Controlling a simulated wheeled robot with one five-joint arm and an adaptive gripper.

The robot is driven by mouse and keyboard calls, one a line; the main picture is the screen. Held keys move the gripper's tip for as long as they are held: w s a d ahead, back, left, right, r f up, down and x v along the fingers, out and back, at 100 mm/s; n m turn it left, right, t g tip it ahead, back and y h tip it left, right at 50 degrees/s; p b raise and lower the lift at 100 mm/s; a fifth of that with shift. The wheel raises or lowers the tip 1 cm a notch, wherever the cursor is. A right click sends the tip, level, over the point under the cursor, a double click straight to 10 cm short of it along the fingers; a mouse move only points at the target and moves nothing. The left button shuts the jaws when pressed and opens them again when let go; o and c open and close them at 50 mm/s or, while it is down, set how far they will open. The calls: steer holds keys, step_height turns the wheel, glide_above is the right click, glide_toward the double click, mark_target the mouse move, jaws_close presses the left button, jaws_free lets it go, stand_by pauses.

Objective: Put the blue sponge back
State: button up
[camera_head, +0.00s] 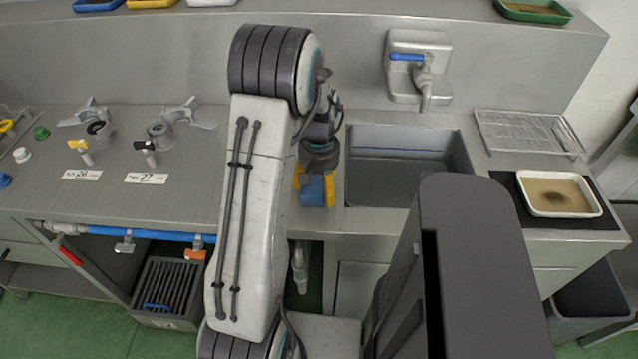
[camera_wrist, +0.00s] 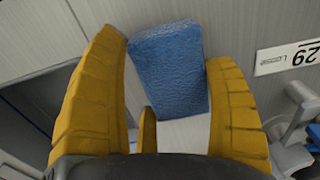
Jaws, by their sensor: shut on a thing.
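The blue sponge (camera_wrist: 168,70) is a rough, blocky piece between the yellow fingers of my gripper (camera_wrist: 170,105) in the wrist view. My gripper is shut on it. In the head view the sponge (camera_head: 312,190) shows below my wrist, between the yellow fingertips (camera_head: 314,187), over the counter just left of the sink. I cannot tell whether it touches the counter. My arm hides part of the counter behind it.
The sink (camera_head: 385,180) is right of my gripper, with a blue-handled tap (camera_head: 408,60) above it. A wire rack (camera_head: 528,133) and a white tray of brownish stuff (camera_head: 558,194) stand further right. Labelled valve fittings (camera_head: 150,150) are on the left. Coloured trays (camera_head: 534,11) line the upper shelf.

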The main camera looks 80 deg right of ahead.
steer(key=shift+f, duration=0.1)
steer(key=shift+f, duration=0.15)
steer(key=o, duration=1.1)
